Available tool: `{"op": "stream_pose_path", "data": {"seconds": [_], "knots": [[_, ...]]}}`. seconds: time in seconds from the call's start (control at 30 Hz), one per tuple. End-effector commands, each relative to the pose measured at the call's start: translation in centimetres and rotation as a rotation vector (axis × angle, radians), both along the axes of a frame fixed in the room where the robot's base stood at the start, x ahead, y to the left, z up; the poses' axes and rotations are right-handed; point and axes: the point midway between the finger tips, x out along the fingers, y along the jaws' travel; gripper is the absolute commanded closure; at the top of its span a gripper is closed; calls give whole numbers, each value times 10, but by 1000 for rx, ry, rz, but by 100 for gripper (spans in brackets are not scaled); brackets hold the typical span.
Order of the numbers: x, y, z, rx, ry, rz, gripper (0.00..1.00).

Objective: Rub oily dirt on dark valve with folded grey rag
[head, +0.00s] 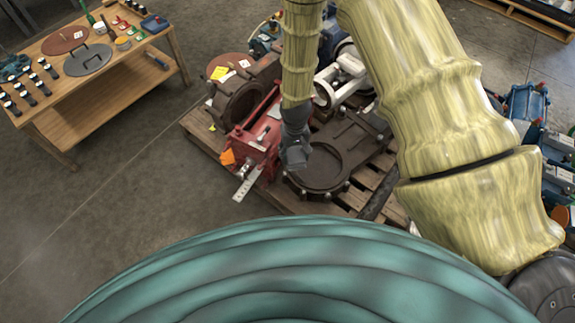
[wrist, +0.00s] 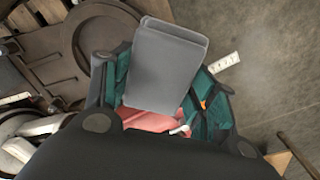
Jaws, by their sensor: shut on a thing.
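The folded grey rag (wrist: 165,65) is held between the two teal-padded fingers of my gripper (wrist: 163,88) in the wrist view. In the head view the rag (head: 296,156) shows as a small grey block below my gripper (head: 295,140), in front of the near edge of the red machine. The dark valve (head: 322,172), a flat body with a round, bolted disc, lies on the pallet just right of the rag in the picture. It also shows at the left of the wrist view (wrist: 60,42). I cannot make out the oily dirt or tell whether the rag touches anything.
A red machine (head: 262,137) with an orange tag and a brown round housing (head: 236,102) stand left of the valve on the wooden pallet (head: 203,135). White piping (head: 345,75) is behind. A wooden workbench (head: 110,78) stands at upper left. Floor between is clear.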

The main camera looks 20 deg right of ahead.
Motion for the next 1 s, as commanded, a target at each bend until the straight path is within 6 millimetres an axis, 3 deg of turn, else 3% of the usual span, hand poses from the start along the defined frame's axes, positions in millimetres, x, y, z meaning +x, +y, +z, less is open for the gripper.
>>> {"op": "stream_pose_path", "data": {"seconds": [0.03, 0.3, 1.0], "knots": [[5, 0, -17, 1, -3, -4, 62], [23, 2, -55, 1, -1, -30, 62], [66, 3, -135, 1, -2, -88, 62]]}}
